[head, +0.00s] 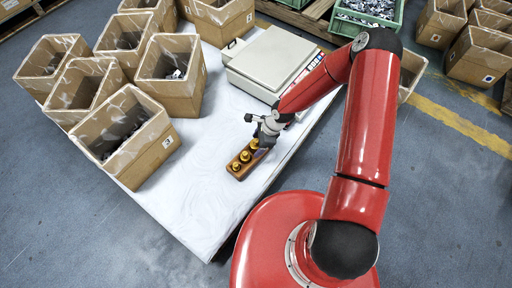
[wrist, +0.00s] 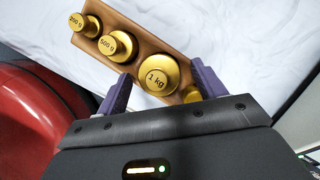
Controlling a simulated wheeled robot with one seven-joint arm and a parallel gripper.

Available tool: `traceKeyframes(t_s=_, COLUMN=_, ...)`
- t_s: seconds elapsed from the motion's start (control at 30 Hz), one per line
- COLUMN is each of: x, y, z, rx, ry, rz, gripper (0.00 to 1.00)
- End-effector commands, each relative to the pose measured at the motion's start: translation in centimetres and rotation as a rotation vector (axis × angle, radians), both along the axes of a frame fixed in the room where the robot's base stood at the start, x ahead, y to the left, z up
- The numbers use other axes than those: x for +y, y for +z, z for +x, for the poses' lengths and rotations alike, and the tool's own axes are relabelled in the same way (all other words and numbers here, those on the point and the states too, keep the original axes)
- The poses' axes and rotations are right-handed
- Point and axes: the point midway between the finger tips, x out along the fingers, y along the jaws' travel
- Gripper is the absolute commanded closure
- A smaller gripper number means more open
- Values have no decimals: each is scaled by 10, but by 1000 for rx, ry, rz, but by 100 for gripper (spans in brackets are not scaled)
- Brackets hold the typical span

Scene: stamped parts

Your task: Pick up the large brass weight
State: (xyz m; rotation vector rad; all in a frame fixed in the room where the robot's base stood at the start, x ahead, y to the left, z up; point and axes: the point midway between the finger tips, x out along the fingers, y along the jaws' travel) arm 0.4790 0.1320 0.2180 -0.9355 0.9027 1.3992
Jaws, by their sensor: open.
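The large brass weight (wrist: 158,76), marked 1 kg, sits in a wooden block (wrist: 139,42) in the wrist view. Smaller brass weights marked 500 g (wrist: 118,45) and 200 g (wrist: 86,25) stand beside it in the same block. Part of another brass piece (wrist: 192,94) shows by the right finger. My gripper (wrist: 162,88) is open, with its purple fingers on either side of the large weight; I cannot tell whether they touch it. In the head view, my gripper (head: 258,143) is over the far end of the block (head: 238,171), partly hiding the large weight.
A white table (head: 195,195) carries the block, with clear surface to its left. A scale (head: 275,65) stands behind my gripper. Cardboard boxes of parts (head: 145,160) fill the table's left side. A green crate (head: 340,28) is at the back.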

Motion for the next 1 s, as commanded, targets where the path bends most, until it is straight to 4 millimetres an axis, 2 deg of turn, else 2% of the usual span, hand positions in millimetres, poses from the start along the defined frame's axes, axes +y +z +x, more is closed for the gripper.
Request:
traceKeyframes(t_s=0.27, x=1, y=-4, z=0, rx=-1, ry=1, rz=0, gripper=31)
traceKeyframes(t_s=0.8, x=1, y=-3, z=0, rx=-1, ry=1, rz=0, gripper=100)
traceKeyframes(t_s=1.0, x=2, y=-2, z=1, rx=-4, ry=0, rz=1, gripper=100)
